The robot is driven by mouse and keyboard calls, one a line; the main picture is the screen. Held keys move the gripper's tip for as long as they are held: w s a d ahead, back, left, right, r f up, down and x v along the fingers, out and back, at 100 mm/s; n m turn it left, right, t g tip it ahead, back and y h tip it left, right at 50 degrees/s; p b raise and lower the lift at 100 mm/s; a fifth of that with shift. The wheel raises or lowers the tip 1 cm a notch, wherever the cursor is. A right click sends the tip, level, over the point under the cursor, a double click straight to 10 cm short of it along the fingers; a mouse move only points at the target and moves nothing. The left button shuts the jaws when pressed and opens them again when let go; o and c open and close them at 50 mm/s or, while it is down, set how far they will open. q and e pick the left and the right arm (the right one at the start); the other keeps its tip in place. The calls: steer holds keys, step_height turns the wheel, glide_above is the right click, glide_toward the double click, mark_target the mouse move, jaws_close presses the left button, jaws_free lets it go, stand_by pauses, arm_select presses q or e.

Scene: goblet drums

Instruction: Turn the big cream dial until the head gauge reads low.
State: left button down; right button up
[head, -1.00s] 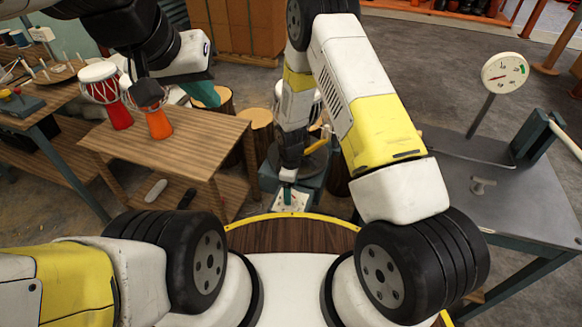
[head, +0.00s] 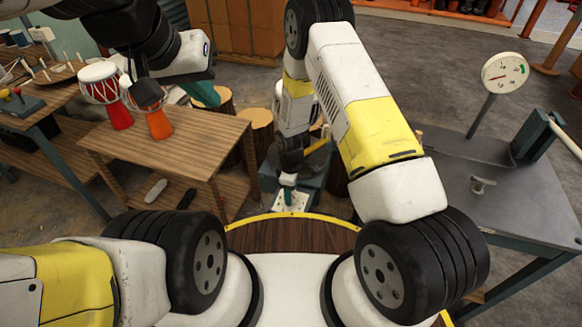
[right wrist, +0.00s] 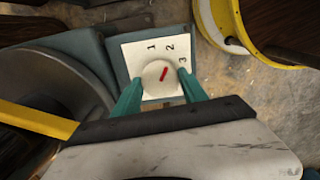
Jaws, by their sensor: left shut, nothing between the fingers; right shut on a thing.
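The round cream dial (right wrist: 158,75) has a red pointer line and sits on a white plate (right wrist: 133,52) marked 1, 2 and 3. In the right wrist view the red line slants toward the upper right, roughly between the 2 and the 3. My right gripper (right wrist: 158,84) is shut on the dial, one teal finger on each side; it also shows in the head view (head: 289,187). The head gauge (head: 505,73) is a white disc on a post, with a small red needle pointing left and a green mark at right. My left gripper (head: 207,94) is shut and empty near the wooden table.
Two drums, one red (head: 101,88) and one orange (head: 156,115), stand on the wooden table (head: 205,135) at left. A grey bench (head: 510,195) is at right under the gauge, with a small tap-like fitting (head: 481,184). A yellow bar (right wrist: 35,119) crosses the lower left of the right wrist view.

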steer(key=shift+m, duration=0.3)
steer(key=m, duration=0.3)
steer(key=shift+m, duration=2)
steer(key=o, duration=1.4)
steer(key=shift+c, duration=0.2)
